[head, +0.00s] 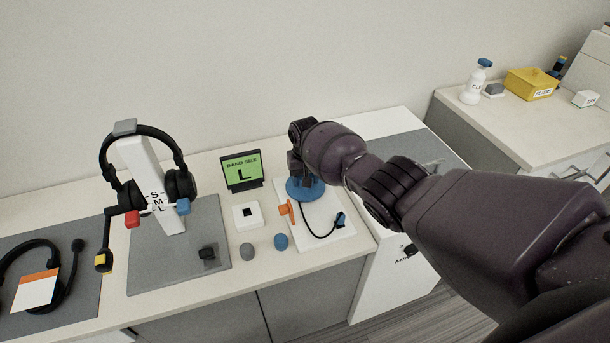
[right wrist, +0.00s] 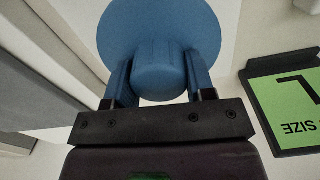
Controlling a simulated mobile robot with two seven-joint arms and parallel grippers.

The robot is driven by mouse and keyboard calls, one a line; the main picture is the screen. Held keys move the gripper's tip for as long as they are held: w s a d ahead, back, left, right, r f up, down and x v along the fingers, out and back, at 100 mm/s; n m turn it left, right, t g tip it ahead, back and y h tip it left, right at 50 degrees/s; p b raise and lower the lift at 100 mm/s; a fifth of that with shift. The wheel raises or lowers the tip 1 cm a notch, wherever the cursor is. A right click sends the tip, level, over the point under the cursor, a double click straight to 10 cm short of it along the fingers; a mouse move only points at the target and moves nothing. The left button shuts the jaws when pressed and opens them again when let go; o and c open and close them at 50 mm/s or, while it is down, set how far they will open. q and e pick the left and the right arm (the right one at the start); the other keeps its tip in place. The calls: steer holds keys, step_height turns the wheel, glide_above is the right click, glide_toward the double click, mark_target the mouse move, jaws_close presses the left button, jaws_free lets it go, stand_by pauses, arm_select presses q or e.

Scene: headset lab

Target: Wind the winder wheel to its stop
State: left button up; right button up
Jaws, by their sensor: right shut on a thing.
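In the right wrist view the blue wheel (right wrist: 205,30) has a round blue hub, and my right gripper (right wrist: 159,76) is shut on this hub with a finger on each side. A dark cable (head: 312,234) curves across the board to a blue-ended plug (head: 341,219). An orange piece (head: 286,210) sits beside the wheel. My left gripper is out of view.
A green "BAND SIZE L" sign (head: 242,170) and a white block (head: 246,215) stand left of the wheel. A headset stand (head: 155,190) with a headset is further left. Bare counter (head: 345,262) shows at the front edge.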

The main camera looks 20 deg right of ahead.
steer(key=m, duration=0.3)
steer(key=shift+m+p, duration=0.4)
steer(key=shift+d+m+p, duration=0.15)
steer(key=shift+m+p, duration=0.15)
steer(key=shift+m, duration=1.5)
steer(key=o, duration=0.9)
